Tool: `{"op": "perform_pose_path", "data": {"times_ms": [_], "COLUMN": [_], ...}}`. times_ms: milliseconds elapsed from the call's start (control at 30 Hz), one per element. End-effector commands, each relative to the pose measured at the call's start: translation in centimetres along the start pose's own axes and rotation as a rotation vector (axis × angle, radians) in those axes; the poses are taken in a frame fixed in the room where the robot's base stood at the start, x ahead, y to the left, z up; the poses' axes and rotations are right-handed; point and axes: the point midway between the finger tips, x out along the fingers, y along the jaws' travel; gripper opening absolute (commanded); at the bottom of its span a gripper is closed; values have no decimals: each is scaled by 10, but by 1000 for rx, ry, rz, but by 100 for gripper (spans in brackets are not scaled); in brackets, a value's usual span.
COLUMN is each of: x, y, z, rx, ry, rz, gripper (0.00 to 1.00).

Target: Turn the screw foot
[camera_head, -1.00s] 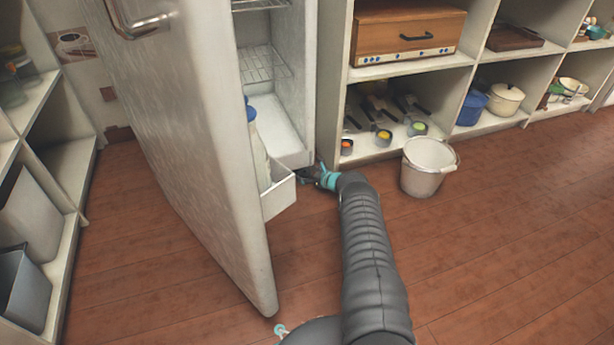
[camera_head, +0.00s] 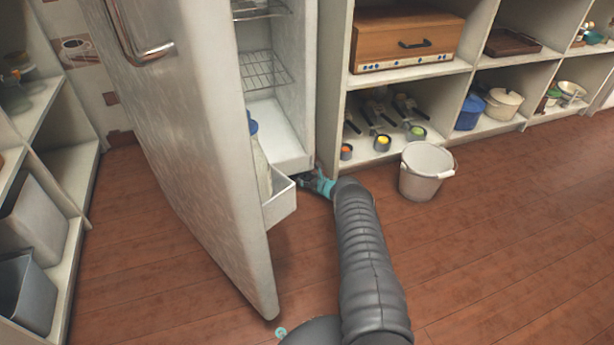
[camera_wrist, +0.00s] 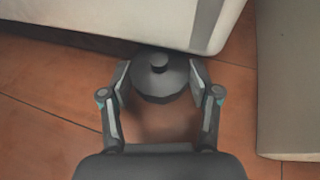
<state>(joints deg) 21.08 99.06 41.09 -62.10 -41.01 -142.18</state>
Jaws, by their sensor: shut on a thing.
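The screw foot (camera_wrist: 160,78) is a dark round knob with a smaller stub on top. In the wrist view it sits at the lower edge of the white fridge (camera_wrist: 150,18), close to the floor. My gripper (camera_wrist: 160,84) has one finger on each side of the foot and is shut on it. In the head view my gripper (camera_head: 308,181) is at the bottom front corner of the open fridge (camera_head: 277,135), and the foot is hidden there.
The open fridge door (camera_head: 185,130) stands left of my arm, its door bin holding a bottle. A white bucket (camera_head: 425,172) stands on the floor at right. Shelves (camera_head: 410,68) line the right back. The floor (camera_head: 500,240) at right is clear.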

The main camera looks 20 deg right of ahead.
Motion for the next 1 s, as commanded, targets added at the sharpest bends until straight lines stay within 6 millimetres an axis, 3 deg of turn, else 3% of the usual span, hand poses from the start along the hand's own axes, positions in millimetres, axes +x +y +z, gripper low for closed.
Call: {"op": "perform_pose_path", "data": {"times_ms": [500,1000], "x": [0,1], "y": [5,6], "z": [2,0], "rx": [109,157], "ry": [3,1], "rz": [-263,-380], "gripper": [27,27]}}
